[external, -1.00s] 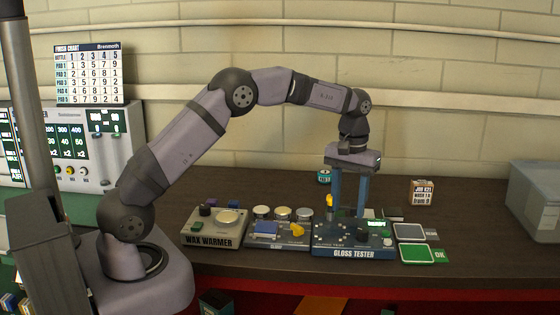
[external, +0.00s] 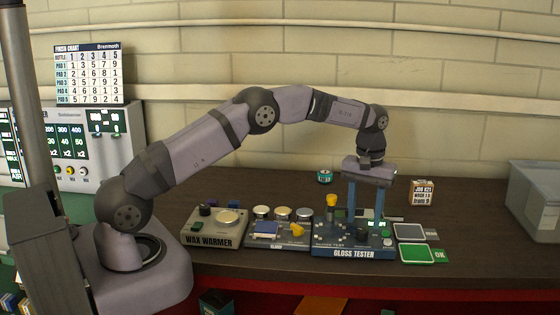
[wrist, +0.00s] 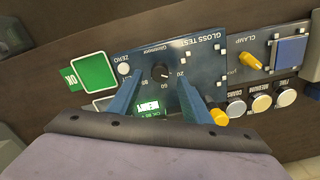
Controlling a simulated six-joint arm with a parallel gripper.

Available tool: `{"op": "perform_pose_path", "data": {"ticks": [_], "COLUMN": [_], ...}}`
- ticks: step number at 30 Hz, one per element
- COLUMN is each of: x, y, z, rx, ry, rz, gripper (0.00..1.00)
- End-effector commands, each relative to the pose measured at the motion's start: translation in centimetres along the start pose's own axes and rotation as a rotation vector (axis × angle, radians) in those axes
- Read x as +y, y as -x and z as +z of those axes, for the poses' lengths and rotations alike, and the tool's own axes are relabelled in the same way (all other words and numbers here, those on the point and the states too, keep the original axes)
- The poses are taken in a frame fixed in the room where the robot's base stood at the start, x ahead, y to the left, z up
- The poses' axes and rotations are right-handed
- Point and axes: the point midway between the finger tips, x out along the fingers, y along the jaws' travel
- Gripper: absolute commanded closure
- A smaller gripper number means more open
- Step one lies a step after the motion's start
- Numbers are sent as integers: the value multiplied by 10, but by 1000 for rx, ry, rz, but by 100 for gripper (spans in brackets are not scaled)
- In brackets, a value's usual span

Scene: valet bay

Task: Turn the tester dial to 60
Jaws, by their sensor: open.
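The gloss tester (external: 325,238) is a blue box at the front of the bench, also seen upside down in the wrist view (wrist: 205,62). Its dial (wrist: 160,72) is a small black knob with a white mark. Printed numbers, including 20, 60 and 80, lie beside it; the mark is too small to read exactly. My gripper (wrist: 162,80) is open, pointing down, with one blue finger on either side of the dial in the wrist view. I cannot tell whether the fingers touch it. In the external view my gripper (external: 365,222) is over the tester's right half.
A yellow-topped lever (external: 331,201) stands up left of my fingers. A clamp unit (external: 275,240) and the wax warmer (external: 213,228) adjoin on the left. A green OK pad (external: 418,254) and a grey pad (external: 409,232) lie right. The bench behind is mostly clear.

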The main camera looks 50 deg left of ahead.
Motion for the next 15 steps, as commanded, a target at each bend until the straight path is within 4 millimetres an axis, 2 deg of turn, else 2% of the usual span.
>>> {"op": "perform_pose_path", "data": {"ticks": [9, 15], "x": [0, 0], "y": [-31, -36], "z": [1, 0], "rx": [-2, 1], "ry": [0, 0], "rz": [-1, 1], "gripper": [55, 55]}}
